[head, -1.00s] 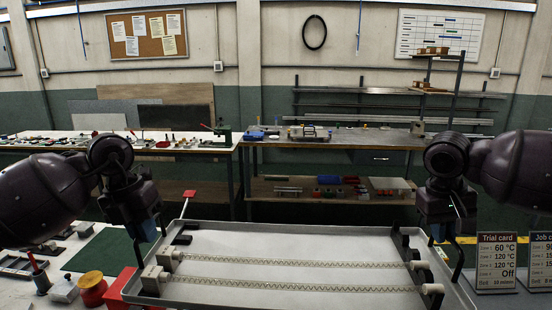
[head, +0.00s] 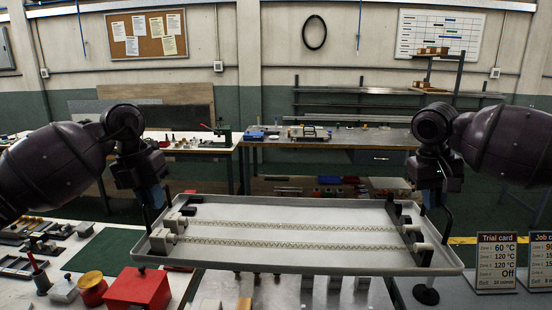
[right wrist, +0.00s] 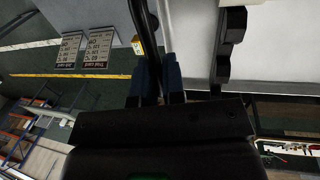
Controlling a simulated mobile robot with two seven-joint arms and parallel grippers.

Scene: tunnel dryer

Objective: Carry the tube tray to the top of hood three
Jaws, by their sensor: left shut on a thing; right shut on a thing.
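The tube tray (head: 300,258) is a shallow light-grey tray held level in front of me, above the bench. Two long coiled tubes (head: 290,225) lie across it, with pale blocks at the left ends and dark notched holders at the right. My left gripper (head: 153,205) is shut on the tray's left handle. My right gripper (head: 436,197) is shut on the dark handle at the tray's right end; the right wrist view shows its blue fingers (right wrist: 158,80) closed on the dark bar beside the tray. I cannot pick out hood three.
Below the tray is a metal surface (head: 290,290) with several small fittings. A trial card (head: 496,262) and a job card (head: 540,262) stand at right. Workbenches line the back.

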